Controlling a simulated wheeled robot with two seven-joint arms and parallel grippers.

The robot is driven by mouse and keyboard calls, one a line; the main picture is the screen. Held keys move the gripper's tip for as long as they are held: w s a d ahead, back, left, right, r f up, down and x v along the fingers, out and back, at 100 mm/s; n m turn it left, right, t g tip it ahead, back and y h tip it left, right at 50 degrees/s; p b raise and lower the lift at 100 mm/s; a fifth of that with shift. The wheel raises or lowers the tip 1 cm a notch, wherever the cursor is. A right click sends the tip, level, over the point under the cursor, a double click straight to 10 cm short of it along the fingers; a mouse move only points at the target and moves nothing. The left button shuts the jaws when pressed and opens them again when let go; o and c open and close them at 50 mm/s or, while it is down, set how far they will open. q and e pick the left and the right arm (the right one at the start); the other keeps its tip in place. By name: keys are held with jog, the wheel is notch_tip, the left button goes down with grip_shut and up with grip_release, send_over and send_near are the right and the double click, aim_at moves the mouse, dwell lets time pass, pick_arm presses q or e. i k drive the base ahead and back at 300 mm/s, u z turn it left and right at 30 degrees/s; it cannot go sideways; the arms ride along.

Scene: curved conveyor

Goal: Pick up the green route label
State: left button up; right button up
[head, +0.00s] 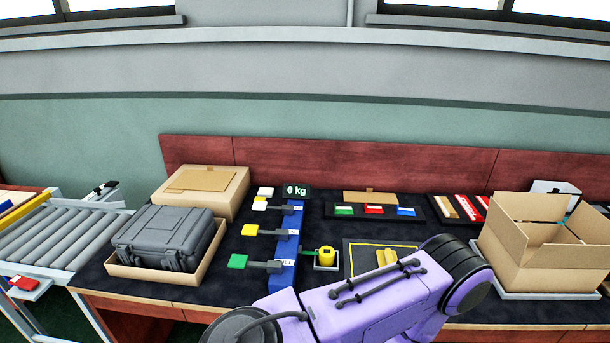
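A green label (344,210) lies at the left end of a dark tray (392,220) on the table, beside a red label (374,209) and a blue label (406,211). Which green piece is the route label cannot be told for sure. A purple arm of mine crosses the bottom of the head view, in front of the tray and apart from it in the picture. Neither of my grippers shows.
A grey case (163,237) in a shallow box and a closed carton (202,190) stand at left, beside a roller conveyor (65,234). An open carton (534,245) stands at right. Yellow pieces (387,257) lie on a yellow-outlined mat.

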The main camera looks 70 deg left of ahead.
aim_at(338, 210)
jog(key=k, duration=0.35)
jog(key=u, duration=0.9)
